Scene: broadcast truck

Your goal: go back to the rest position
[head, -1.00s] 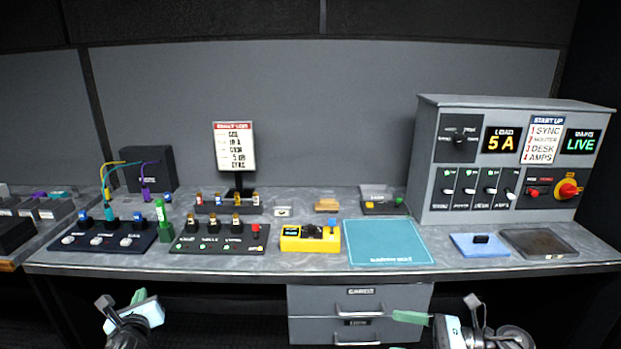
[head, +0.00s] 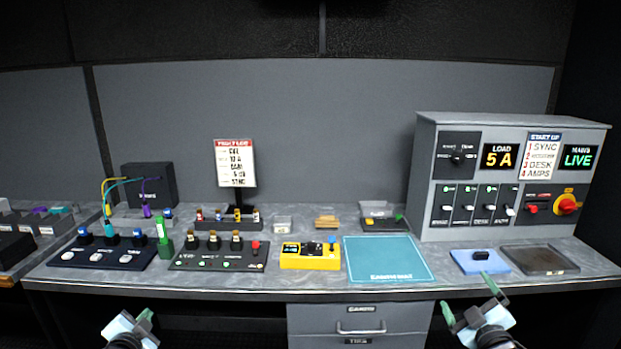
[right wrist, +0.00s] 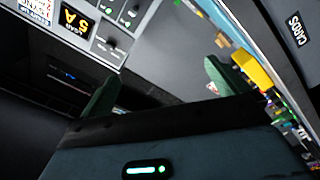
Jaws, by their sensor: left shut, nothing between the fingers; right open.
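My left gripper (head: 144,316) is low at the left of the head view, in front of the bench's front edge and apart from everything on it. Its green-tipped fingers are shut and empty. My right gripper (head: 468,296) is low at the right of the head view, in front of the bench and to the right of the drawer unit. Its two green fingers stand apart with nothing between them. In the right wrist view the open fingers (right wrist: 158,88) also show, with the bench and power panel beyond them.
The grey bench (head: 300,290) carries a yellow tester (head: 310,262), a teal mat (head: 385,260), a blue pad (head: 478,263), a dark tray (head: 545,272) and button boxes. A power panel (head: 515,175) stands at right. Drawers (head: 350,322) lie below, between the grippers.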

